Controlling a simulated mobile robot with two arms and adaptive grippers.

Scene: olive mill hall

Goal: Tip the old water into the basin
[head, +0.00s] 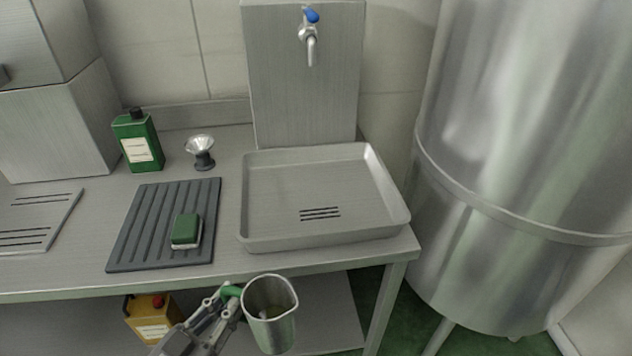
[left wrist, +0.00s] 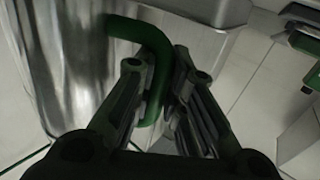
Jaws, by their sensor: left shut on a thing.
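A metal jug (head: 271,318) with a green handle is held upright in front of the bench's front edge, with a little liquid visible inside. My left gripper (head: 232,297) is shut on its green handle. In the left wrist view the fingers (left wrist: 155,85) close around the green handle, beside the jug's shiny wall (left wrist: 70,60). The shallow steel basin (head: 270,218) stands on the bench behind the jug, with drain slots in its floor. The jug is apart from the basin. My right gripper is not clearly visible in the head view.
A tap with a blue lever (head: 310,35) is above the basin. A dark ribbed mat (head: 140,235) holds a green sponge (head: 186,230). A green bottle (head: 138,142) and a small metal funnel-like item (head: 200,150) stand behind it. A large steel tank (head: 530,150) is at right.

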